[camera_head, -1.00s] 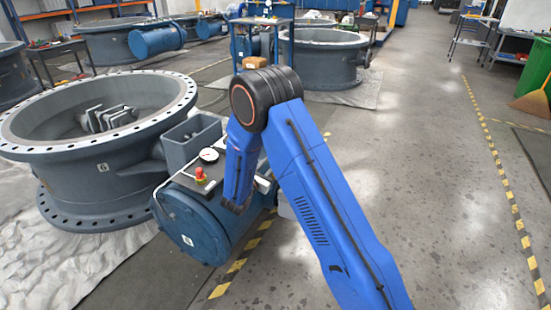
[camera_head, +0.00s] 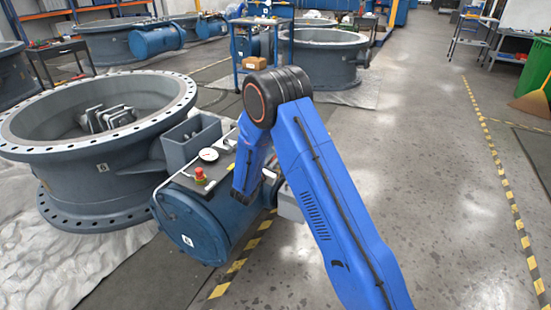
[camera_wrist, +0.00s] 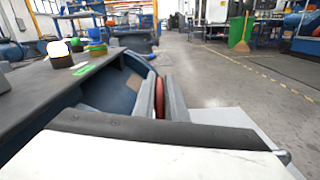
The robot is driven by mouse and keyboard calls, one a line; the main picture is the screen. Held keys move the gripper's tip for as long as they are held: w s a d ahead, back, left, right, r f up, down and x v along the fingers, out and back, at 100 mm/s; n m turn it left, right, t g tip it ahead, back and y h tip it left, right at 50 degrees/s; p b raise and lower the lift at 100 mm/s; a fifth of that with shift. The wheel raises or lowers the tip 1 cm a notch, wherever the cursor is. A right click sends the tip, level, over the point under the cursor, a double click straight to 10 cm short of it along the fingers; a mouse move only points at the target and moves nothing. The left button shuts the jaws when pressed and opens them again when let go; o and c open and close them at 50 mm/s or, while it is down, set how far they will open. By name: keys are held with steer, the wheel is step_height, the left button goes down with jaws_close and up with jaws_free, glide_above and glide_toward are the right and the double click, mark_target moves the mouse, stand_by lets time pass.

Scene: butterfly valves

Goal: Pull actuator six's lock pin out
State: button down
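The near blue actuator (camera_head: 200,228) lies beside the big grey flanged valve (camera_head: 85,185). My gripper is hidden behind my arm in the head view, at the actuator's right side. In the wrist view, my gripper (camera_wrist: 160,98) has its two grey fingers close together with a thin red piece (camera_wrist: 159,97) between them. This looks like the lock pin's handle; the rest of the pin is hidden.
In the wrist view, the actuator's dark top plate (camera_wrist: 55,85) is close at the left. A blue trolley with a cardboard box (camera_head: 254,63) stands behind the actuator. The grey floor (camera_head: 450,200) to the right is free.

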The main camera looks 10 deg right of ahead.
steer(key=shift+a+r, duration=0.15)
steer(key=shift+r, duration=1.95)
steer(key=shift+w, duration=0.1)
steer(key=c, duration=1.9)
jaws_free()
steer(key=shift+r, duration=0.1)
steer(key=shift+o, duration=0.3)
steer(key=shift+s+a, duration=0.2)
steer(key=shift+s, duration=0.1)
steer(key=v, duration=1.6)
steer(key=shift+s+a, duration=0.25)
steer(key=shift+s, duration=0.1)
